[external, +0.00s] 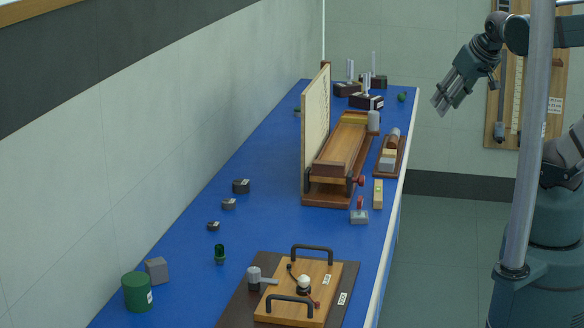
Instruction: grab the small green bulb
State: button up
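A small dark green, upright bulb-like piece (219,253) stands on the blue bench at the near left. A small round green object (402,97) sits near the far right edge of the bench; it is too small to tell its exact shape. A bit of another green thing (297,110) shows by the tall board, mostly hidden. My gripper (439,106) is raised in the air to the right of the bench, near the round green object in the picture and pointing down-left. It holds nothing that I can see; its finger gap is unclear.
The blue bench (180,290) carries a wooden apparatus with a tall upright board (315,120), and a wooden panel with black handles (318,290). A green can (138,292), grey blocks (157,270) and dark stands (366,100) stand around. A grey pole (525,150) crosses the view.

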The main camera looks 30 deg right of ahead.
jog(key=w+a+r+n+g+y, duration=0.15)
jog(key=w+a+n, duration=0.45)
jog(key=w+a, duration=0.6)
jog(key=w+a+f+n+g, duration=0.1)
jog(key=w+a+f+n, duration=0.1)
jog(key=a, duration=0.8)
jog(key=w+a+f+n+g, duration=0.2)
jog(key=a+n, duration=0.1)
jog(key=a, duration=0.7)
jog(key=n+g+h, duration=0.2)
jog(key=n+g, duration=0.1)
jog(key=n, duration=0.5)
send_over(216, 248)
jog(key=shift+y, duration=0.25)
jog(key=f, duration=1.9)
jog(key=shift+w+d+f, duration=0.2)
jog(key=shift+d+f, duration=0.05)
jog(key=shift+d, duration=0.05)
jog(key=shift+s+a+f, duration=0.25)
jog(key=shift+a+f, duration=0.05)
jog(key=shift+a, duration=0.05)
